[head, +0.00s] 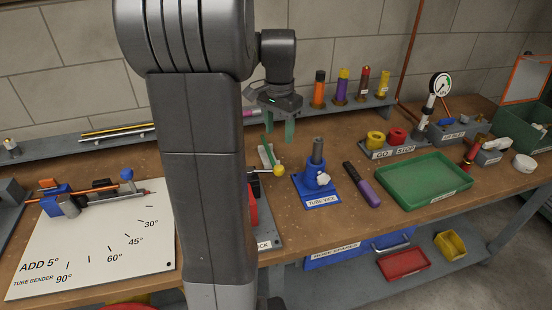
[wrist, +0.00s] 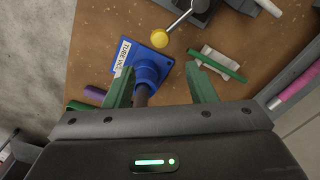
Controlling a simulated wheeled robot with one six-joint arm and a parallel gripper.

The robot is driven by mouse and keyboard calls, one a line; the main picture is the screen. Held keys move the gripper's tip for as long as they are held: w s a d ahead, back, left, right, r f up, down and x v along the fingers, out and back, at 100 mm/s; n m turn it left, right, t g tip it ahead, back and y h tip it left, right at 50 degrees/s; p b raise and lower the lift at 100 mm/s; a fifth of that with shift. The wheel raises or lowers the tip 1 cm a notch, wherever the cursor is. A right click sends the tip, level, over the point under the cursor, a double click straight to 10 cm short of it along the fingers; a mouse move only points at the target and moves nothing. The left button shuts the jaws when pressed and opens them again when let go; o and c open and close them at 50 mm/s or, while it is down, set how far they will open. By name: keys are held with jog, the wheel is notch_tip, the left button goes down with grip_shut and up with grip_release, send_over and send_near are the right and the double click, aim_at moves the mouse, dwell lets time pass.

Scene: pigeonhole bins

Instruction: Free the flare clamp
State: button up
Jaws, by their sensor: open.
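No part in view is labelled flare clamp, so I cannot tell for sure which it is. A lever with a yellow ball knob (head: 279,169) sticks out from behind my arm; its knob (wrist: 159,39) and grey rod also show in the wrist view. Beside it a green bar (wrist: 222,66) lies across a pale grey piece. The blue tube vice (head: 318,190) stands on the bench, a grey post upright in it; it also shows in the wrist view (wrist: 148,62). My gripper (head: 279,128) is open and empty above the bench, behind the vice; its fingers (wrist: 158,72) are apart.
The purple-handled tool (head: 363,186) and the green tray (head: 425,180) lie right of the vice. Coloured cylinders (head: 342,86) stand on the back ledge. The tube bender board (head: 95,235) is at left. My arm hides the bench middle.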

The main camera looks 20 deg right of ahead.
aim_at(279, 168)
notch_tip(279, 168, down, 12)
jog(key=shift+r+p, duration=0.1)
jog(key=shift+p, duration=0.25)
grip_shut()
